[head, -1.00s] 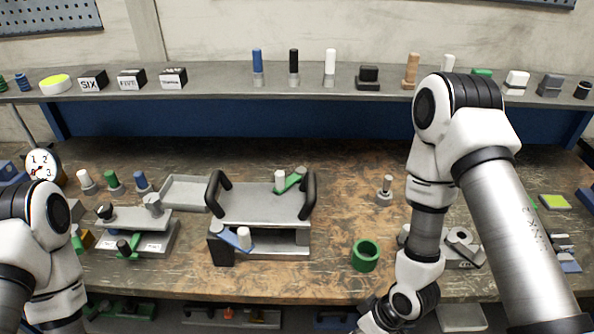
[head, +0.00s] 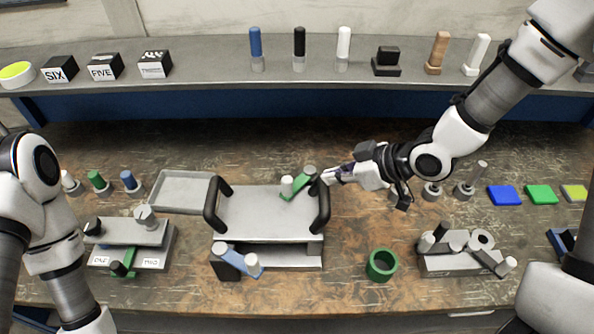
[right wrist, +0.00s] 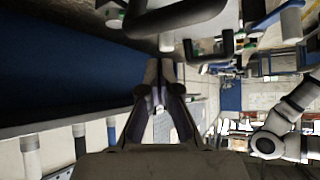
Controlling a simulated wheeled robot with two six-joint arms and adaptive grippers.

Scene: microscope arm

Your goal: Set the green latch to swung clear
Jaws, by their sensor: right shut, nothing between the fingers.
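A green latch (head: 299,187) with a white knob (head: 287,186) lies at an angle on the top right of a grey plate (head: 255,220) with two black handles. Its far end is close to the right black handle (head: 319,207). My right gripper (head: 328,176) is shut and empty, its tips beside the top of that handle and just right of the latch. Whether it touches either is unclear. In the right wrist view the shut fingers (right wrist: 160,72) point towards a black handle (right wrist: 180,14). My left gripper is out of view.
A blue latch (head: 236,260) sits on the front of the same fixture. Another fixture with a green lever (head: 125,265) stands to the left. A green ring (head: 381,264) and a grey fixture (head: 460,257) are on the right. A shelf with pegs (head: 299,45) runs behind.

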